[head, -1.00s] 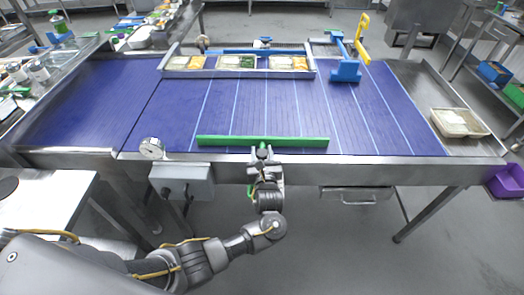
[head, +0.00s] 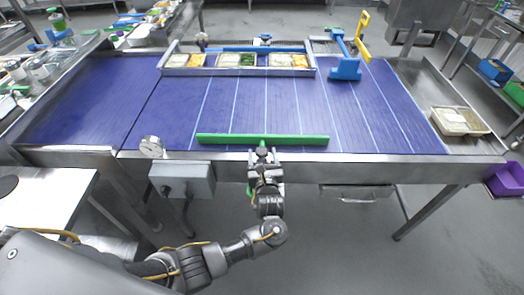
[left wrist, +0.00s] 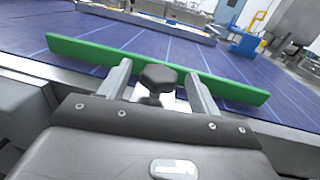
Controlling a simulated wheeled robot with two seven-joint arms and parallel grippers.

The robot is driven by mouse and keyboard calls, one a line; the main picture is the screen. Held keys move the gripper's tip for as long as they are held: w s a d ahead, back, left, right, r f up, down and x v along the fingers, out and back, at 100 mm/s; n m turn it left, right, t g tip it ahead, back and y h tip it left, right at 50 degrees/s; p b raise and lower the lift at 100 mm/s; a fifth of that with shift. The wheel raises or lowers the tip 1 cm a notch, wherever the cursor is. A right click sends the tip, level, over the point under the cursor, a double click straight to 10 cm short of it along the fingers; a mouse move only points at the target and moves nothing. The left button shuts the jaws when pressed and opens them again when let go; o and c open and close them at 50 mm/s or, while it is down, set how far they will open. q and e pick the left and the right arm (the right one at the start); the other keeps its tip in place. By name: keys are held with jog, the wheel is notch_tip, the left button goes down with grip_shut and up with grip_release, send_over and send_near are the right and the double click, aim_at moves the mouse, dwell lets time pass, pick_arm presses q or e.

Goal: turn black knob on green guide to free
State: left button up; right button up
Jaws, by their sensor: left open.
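The green guide (head: 220,138) is a long bar lying along the near edge of the blue conveyor. It also crosses the left wrist view (left wrist: 90,51). The black knob (left wrist: 158,76) shows in the left wrist view, in front of the green guide near its middle. My left gripper (head: 264,158) is at the belt's near edge, pointing at the guide. In the left wrist view its two fingers (left wrist: 160,82) are open, one on each side of the knob, with gaps visible between fingers and knob. My right gripper is not in view.
Food trays (head: 238,62) sit in a metal holder at the back of the blue belt (head: 270,105). A blue stand (head: 345,69) with a yellow part is at the back right. A round dial (head: 151,147) and grey box (head: 182,179) are on the near side, left of my arm.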

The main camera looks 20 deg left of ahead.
pick_arm(q)
jog(key=p+v, duration=0.2)
jog(key=v, duration=0.6)
jog(key=shift+s+d, duration=0.25)
jog(key=shift+s, duration=0.1)
